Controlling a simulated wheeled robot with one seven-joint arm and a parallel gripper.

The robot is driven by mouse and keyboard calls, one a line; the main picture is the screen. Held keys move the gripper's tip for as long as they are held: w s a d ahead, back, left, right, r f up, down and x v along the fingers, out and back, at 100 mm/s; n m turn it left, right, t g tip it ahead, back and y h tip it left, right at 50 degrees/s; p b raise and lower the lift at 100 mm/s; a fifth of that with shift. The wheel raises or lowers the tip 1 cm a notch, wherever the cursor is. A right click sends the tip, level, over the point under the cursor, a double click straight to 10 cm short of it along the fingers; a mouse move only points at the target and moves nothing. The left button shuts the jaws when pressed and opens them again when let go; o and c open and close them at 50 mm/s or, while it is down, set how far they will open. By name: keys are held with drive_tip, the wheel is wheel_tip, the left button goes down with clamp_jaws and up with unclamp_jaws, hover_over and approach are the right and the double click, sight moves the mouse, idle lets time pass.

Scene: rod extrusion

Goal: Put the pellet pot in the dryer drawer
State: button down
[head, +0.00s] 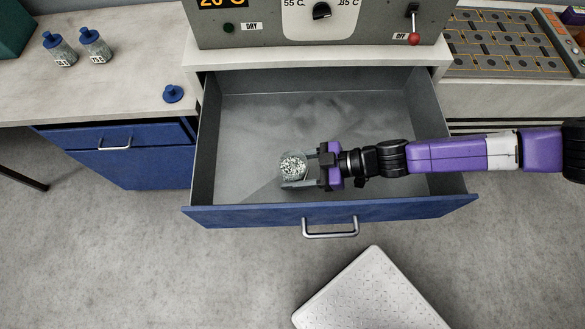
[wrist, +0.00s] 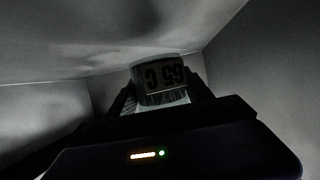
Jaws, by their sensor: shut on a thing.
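The pellet pot (head: 293,165) is open at the top and full of pale pellets. My gripper (head: 300,168) is shut on it and holds it upright over the front part of the open dryer drawer (head: 250,120). In the wrist view the pot (wrist: 160,78) sits between my dark fingers and its label reads "65 C" upside down. Drawer walls show around it in that view. I cannot tell whether the pot's base touches the drawer floor. The drawer is pulled out and otherwise looks empty.
The dryer (head: 320,28) stands above the drawer, with a dial and a red-knobbed lever (head: 413,30). A loose blue lid (head: 173,94) and two blue-capped jars (head: 95,45) are on the left bench. A pale perforated step (head: 370,295) lies in front.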

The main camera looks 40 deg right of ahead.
drive_tip(key=shift+f, duration=1.45)
drive_tip(key=shift+f, duration=0.1)
drive_tip(key=shift+c, duration=2.2)
unclamp_jaws()
drive_tip(key=shift+s+d+r, duration=0.2)
drive_tip(key=shift+d, duration=0.05)
drive_tip(key=b+v, duration=0.1)
drive_tip(key=v, duration=0.4)
drive_tip(key=shift+d, duration=0.1)
drive_tip(key=shift+v, duration=0.85)
